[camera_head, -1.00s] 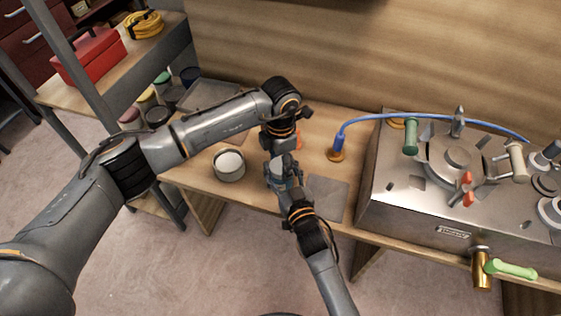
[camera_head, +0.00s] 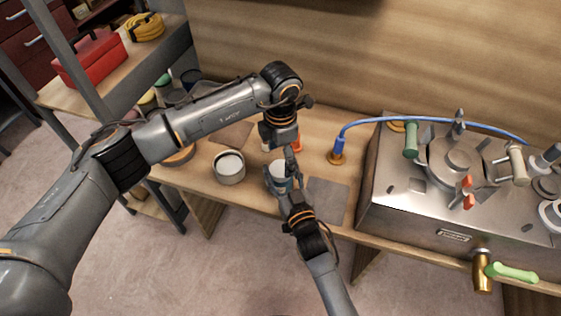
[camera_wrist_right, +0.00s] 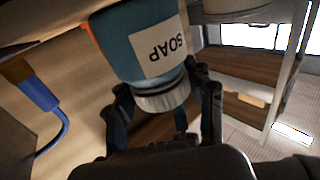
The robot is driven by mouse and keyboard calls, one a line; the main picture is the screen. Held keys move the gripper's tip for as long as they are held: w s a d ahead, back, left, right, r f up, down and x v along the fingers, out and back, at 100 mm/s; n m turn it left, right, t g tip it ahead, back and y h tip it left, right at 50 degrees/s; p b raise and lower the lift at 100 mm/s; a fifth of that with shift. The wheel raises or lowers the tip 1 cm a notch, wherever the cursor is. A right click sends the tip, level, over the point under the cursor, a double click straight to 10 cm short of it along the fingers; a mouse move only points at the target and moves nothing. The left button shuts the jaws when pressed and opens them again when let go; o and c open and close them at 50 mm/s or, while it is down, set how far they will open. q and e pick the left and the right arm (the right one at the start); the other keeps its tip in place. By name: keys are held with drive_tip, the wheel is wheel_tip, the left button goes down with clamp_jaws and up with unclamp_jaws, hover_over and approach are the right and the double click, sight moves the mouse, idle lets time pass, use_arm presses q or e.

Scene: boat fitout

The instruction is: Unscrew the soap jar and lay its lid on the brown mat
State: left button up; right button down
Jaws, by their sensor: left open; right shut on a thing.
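The soap jar (camera_wrist_right: 150,48) is blue with a white SOAP label, inverted in the right wrist view, and a ribbed silvery band at its lower end there. In the head view its pale round top (camera_head: 279,170) shows between the arms. My right gripper (camera_head: 284,184) is shut on the jar from the front. My left gripper (camera_head: 291,158) is open, just above and beside the jar's top; whether it touches the lid I cannot tell. A brown mat (camera_head: 236,132) lies on the bench, partly hidden behind my left arm.
An open tin (camera_head: 229,167) with white content stands left of the jar. A grey mat (camera_head: 328,197) lies right of it. A blue hose (camera_head: 370,119) runs to a metal unit (camera_head: 400,205) at right. An orange object (camera_head: 298,141) is partly hidden behind my left gripper.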

drive_tip(key=shift+c, duration=2.1)
unclamp_jaws()
